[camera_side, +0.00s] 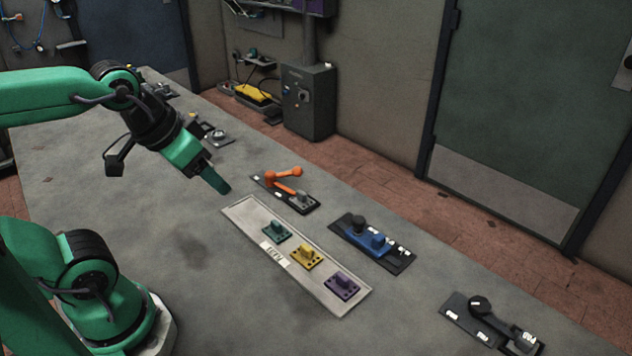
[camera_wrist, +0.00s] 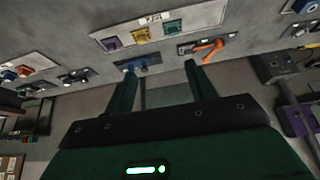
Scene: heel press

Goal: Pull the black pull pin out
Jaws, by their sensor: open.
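My gripper (camera_side: 215,180) hangs above the table in the side view, left of the orange lever unit, empty and clear of everything. In the wrist view my gripper (camera_wrist: 160,72) shows two spread green fingers with nothing between them. A black plate carries a blue block (camera_side: 378,241) with a round black knob (camera_side: 358,222) at one end. Another black unit (camera_side: 492,325) at the lower right has a black round knob (camera_side: 480,303). I cannot tell for sure which black part is the pull pin. The blue block also shows in the wrist view (camera_wrist: 130,66).
A pale tray (camera_side: 240,215) holds teal (camera_side: 276,231), yellow (camera_side: 306,257) and purple (camera_side: 342,285) pieces. An orange lever (camera_side: 284,183) stands on a black plate behind it. More units (camera_side: 215,137) sit farther back. The table left of the tray is bare.

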